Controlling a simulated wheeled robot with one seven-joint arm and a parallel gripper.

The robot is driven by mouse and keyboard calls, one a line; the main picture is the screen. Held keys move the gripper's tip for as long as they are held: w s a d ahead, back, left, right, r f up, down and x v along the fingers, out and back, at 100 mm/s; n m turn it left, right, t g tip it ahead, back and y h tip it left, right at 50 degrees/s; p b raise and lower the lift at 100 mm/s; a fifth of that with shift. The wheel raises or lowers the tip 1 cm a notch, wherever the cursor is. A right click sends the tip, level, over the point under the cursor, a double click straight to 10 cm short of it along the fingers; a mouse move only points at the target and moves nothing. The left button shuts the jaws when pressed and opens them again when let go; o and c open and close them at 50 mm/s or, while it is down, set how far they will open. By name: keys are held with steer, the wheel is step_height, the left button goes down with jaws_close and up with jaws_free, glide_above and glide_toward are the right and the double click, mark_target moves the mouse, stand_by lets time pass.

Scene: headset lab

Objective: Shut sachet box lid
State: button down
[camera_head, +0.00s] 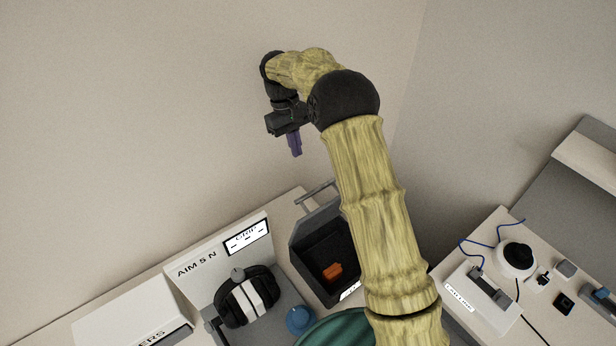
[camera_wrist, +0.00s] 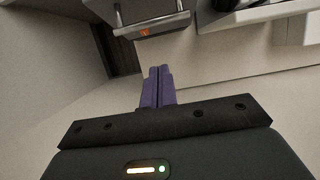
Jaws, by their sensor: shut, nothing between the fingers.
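A dark grey open-topped box (camera_head: 298,262), which looks like the sachet box, stands on the bench with an orange item (camera_head: 332,271) inside. A grey bar handle (camera_head: 316,194) shows at its back edge; I cannot clearly tell the lid from the box walls. My arm hides the box's right side. My gripper (camera_head: 295,146) is high above and behind the box, near the wall, its purple fingers pointing down and touching nothing. In the wrist view the fingers (camera_wrist: 158,82) are together and empty. A grey box part with a bar handle (camera_wrist: 150,22) shows beyond them.
A headset (camera_head: 247,300) on a stand is left of the box. A white box (camera_head: 135,318) is farther left. A blue round item (camera_head: 299,319) and a green round thing (camera_head: 335,330) are in front. A right-hand bench (camera_head: 470,325) carries small devices and cables.

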steer(key=s+d+f+p, duration=0.3)
steer(key=s+f+p, duration=0.1)
steer(key=f, duration=0.4)
steer(key=shift+s, duration=0.3)
steer(key=shift+d, duration=0.25)
